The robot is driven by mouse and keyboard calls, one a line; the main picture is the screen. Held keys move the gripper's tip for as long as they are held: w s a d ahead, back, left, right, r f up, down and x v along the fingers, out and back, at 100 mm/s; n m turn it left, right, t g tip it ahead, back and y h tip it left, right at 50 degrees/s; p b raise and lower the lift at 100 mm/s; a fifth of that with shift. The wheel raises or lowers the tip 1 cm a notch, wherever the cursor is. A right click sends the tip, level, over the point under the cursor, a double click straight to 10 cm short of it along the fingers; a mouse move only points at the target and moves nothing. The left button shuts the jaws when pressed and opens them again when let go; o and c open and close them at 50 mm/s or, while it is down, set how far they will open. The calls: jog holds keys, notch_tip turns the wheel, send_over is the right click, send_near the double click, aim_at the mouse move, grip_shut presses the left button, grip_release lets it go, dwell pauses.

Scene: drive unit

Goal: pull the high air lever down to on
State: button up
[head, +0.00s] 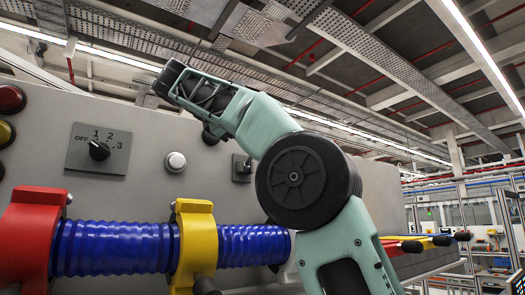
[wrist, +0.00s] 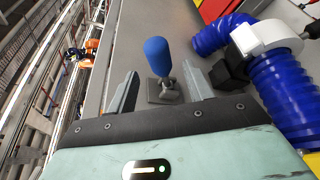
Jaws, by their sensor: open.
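A lever with a rounded blue handle (wrist: 158,55) shows in the wrist view. It stands out from a small grey base plate (wrist: 160,96) on a grey panel. I take it for the air lever; its on and off marks do not show. My gripper (wrist: 162,68) is open, with one finger on each side of the handle in the picture. Gaps show on both sides, and I cannot tell how deep the handle sits between the fingers. In the head view I cannot make out the fingers or the blue handle.
A ribbed blue hose (head: 115,248) runs along the panel through red (head: 35,235) and yellow (head: 195,240) clamps. The hose (wrist: 280,95) also shows right of my gripper. A rotary switch (head: 99,150) is on the panel. Red and yellow handles (head: 412,246) stick out at right.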

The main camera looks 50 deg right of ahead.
jog(key=x, duration=0.8)
jog(key=shift+p, duration=0.45)
jog(key=shift+d, duration=0.1)
grip_shut()
